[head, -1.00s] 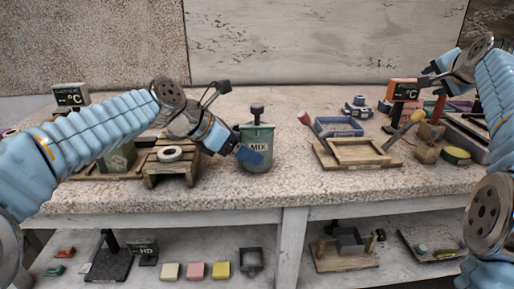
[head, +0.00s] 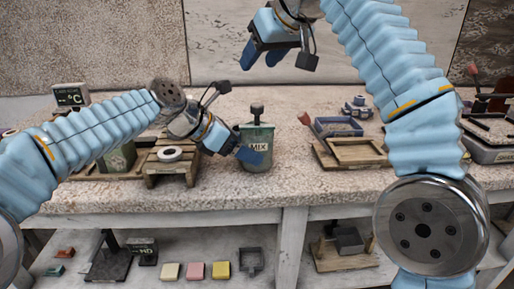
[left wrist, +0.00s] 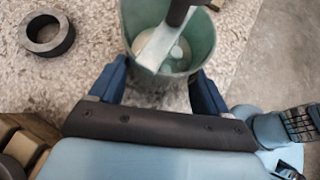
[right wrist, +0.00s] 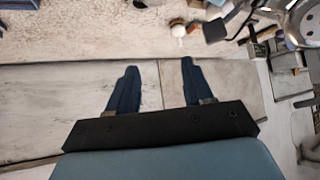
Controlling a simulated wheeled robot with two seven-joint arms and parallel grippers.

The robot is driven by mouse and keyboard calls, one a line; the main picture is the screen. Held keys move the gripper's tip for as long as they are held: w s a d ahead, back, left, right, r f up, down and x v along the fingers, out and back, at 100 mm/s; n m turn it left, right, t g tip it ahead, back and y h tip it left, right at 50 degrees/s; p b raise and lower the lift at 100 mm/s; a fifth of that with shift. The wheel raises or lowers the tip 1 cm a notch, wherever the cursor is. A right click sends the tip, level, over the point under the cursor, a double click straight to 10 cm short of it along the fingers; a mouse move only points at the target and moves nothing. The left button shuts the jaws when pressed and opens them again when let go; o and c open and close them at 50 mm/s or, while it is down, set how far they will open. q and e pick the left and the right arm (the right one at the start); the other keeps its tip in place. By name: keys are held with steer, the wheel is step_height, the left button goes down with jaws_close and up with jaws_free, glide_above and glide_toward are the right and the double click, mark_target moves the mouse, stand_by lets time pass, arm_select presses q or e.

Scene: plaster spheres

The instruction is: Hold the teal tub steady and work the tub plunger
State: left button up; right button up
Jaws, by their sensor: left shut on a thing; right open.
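The teal tub (head: 266,136), labelled MIX, stands upright near the front of the bench. The tub plunger (head: 257,112) has a black knob and sticks up out of it. My left gripper (head: 240,150) is shut on the tub from the left. In the left wrist view its fingers (left wrist: 158,78) sit on either side of the tub (left wrist: 204,45), and the plunger (left wrist: 160,45) reaches down inside over pale contents. My right gripper (head: 262,62) is open and empty, high above and behind the tub. In the right wrist view nothing is between its fingers (right wrist: 160,70).
A wooden frame (head: 352,163) and a blue tray (head: 337,130) lie to the right. A °C display (head: 70,96) stands at the back left. Bench around the tub's front is clear.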

mark_target(261, 110)
steer(key=shift+s+a, duration=0.2)
steer(key=shift+a, duration=0.1)
steer(key=shift+f, duration=0.2)
step_height(261, 110, down, 11)
steer(key=shift+r, duration=0.15)
steer(key=c, duration=0.8)
